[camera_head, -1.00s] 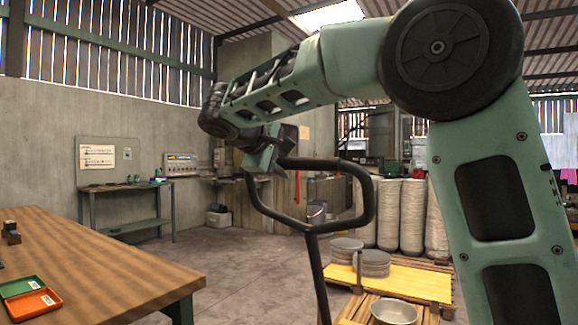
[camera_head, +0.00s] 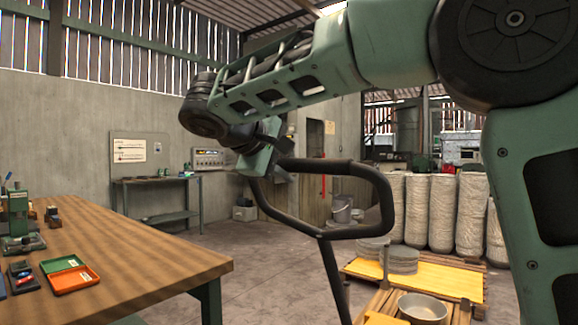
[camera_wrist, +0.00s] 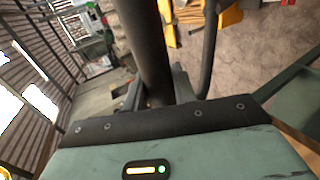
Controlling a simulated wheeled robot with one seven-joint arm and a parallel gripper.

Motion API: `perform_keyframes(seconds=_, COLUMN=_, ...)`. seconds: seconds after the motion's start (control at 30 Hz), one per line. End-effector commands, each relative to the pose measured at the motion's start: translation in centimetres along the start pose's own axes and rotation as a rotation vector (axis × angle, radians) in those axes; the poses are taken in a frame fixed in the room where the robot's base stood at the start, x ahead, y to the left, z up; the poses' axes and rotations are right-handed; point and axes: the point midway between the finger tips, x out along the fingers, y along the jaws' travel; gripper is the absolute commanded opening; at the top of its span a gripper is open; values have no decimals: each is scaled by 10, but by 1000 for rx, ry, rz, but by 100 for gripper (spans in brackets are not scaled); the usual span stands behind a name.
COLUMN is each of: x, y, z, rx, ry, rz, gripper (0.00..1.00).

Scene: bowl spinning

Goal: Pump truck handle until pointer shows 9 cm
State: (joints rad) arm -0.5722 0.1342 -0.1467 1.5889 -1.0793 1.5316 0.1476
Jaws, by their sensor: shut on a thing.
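The truck handle is a black tubular loop (camera_head: 385,205) on a dark shaft that runs down out of the head view. My gripper (camera_head: 272,165) is at the loop's upper left corner and is shut on the handle there. In the wrist view the handle's dark bar (camera_wrist: 147,45) runs between the fingers of my gripper (camera_wrist: 157,92), with another stretch of the loop to its right. The fingertips are partly hidden by the bar. A yellow part (camera_head: 386,319), perhaps of the truck, shows at the bottom edge. No pointer or scale can be made out.
A wooden workbench (camera_head: 130,250) with red and green trays (camera_head: 75,282) stands at left. Pallets with a metal bowl (camera_head: 422,308) and stacked discs (camera_head: 402,262) lie beyond the handle. Wrapped rolls (camera_head: 442,212) stand behind. The concrete floor between bench and handle is clear.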

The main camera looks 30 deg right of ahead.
Motion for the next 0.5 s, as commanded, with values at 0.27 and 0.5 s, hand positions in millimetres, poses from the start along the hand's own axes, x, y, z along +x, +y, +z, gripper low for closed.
perform_keyframes(seconds=0.27, x=-16, y=-28, z=-1, rx=-4, ry=3, rz=0, gripper=12)
perform_keyframes(seconds=0.5, x=-36, y=-59, z=-1, rx=-5, ry=4, rz=-1, gripper=13)
